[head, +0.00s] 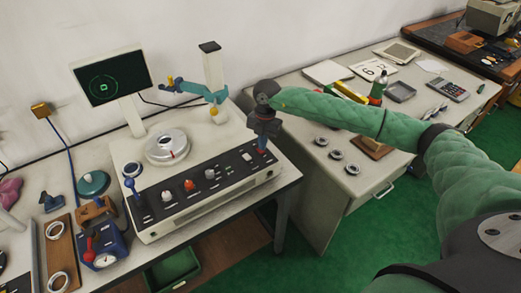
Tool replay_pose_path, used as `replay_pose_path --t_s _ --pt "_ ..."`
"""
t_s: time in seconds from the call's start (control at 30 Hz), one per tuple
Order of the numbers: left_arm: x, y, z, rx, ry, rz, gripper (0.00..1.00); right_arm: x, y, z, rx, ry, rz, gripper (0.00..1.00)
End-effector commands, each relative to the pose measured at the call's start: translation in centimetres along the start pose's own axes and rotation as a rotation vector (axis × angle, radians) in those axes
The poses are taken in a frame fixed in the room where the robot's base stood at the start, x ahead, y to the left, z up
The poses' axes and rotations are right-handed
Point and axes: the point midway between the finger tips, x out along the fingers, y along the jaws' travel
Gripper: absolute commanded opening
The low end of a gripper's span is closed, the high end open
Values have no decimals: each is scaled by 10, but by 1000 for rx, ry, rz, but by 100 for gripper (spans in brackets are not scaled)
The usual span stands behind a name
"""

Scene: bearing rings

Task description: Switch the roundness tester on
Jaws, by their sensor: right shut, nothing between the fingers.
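The roundness tester (215,136) is a cream machine on the left table, with a dark sloping front panel (202,203) carrying several knobs and switches. A round turntable (167,146) is on top, below a blue probe arm (202,89). My right gripper (262,150) is shut and empty, pointing down beside the panel's right end; I cannot tell whether it touches. My left gripper is out of view.
Bearing rings (336,155) lie on the right desk, with a calculator (450,90) and grey tray (400,92). Green floor shows between the tables.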

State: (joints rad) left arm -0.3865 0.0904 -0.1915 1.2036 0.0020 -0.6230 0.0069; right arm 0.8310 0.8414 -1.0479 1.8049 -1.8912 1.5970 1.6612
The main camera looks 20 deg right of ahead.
Motion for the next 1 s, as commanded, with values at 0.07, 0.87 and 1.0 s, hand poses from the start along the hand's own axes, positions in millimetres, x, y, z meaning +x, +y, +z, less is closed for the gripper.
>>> replay_pose_path --t_s 0.07,0.87,1.0 --pt "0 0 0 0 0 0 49 0 0 0 0 0 0 0" --pt "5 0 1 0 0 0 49 8 0 1 0 0 0 0" --pt "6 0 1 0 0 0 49 9 0 1 0 0 0 0"
